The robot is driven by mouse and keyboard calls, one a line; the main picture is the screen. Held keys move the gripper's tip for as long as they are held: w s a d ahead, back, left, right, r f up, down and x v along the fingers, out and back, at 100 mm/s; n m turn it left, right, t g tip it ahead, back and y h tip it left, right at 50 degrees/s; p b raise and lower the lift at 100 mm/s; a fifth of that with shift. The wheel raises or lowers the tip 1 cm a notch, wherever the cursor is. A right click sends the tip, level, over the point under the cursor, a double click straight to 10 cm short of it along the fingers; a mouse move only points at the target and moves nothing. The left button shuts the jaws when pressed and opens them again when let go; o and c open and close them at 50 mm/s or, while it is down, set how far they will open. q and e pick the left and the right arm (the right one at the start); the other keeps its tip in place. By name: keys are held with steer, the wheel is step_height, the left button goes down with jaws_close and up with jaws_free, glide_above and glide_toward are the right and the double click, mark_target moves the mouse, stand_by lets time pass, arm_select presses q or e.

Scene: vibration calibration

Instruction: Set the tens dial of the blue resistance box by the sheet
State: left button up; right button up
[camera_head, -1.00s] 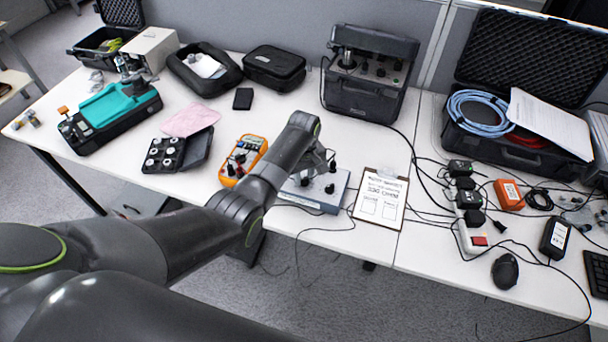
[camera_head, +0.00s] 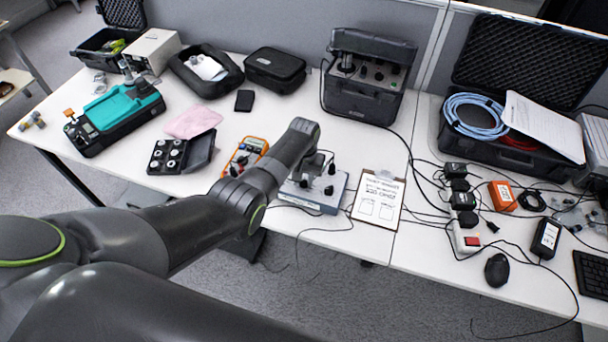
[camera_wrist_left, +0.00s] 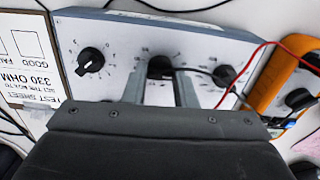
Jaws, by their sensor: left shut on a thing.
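The blue resistance box (camera_head: 338,190) lies on the table, partly hidden behind my left arm in the head view. In the left wrist view the box (camera_wrist_left: 120,42) shows a pale panel with three black dials in a row. My left gripper (camera_wrist_left: 163,84) is shut on the middle dial (camera_wrist_left: 160,66), with a finger on each side of its knob. The outer dials, one at the left (camera_wrist_left: 91,60) and one at the right (camera_wrist_left: 224,75), are free. Dial markings are too small to read surely. The test sheet (camera_head: 379,204) lies beside the box; it reads 330 OHM in the wrist view (camera_wrist_left: 28,75).
An orange multimeter (camera_head: 246,154) with leads stands left of the box; a red wire and a dark wire cross the box's panel. Cables and a power strip (camera_head: 466,238) lie to the right. A large dark instrument case (camera_head: 362,105) stands behind.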

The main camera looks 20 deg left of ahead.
arm_select(q)
steer(key=m+p, duration=0.1)
steer(key=m, duration=0.3)
steer(key=shift+r+m, duration=0.1)
steer(key=shift+m, duration=0.2)
steer(key=shift+m+p, duration=0.3)
steer(key=shift+m, duration=2)
steer(key=o, duration=1)
steer(key=shift+r, duration=0.35)
step_height(320, 180, up, 8)
steer(key=shift+f+p, duration=0.25)
steer(key=shift+p, duration=0.8)
step_height(320, 180, up, 9)
glide_above(304, 180)
steer(key=shift+b, duration=0.4)
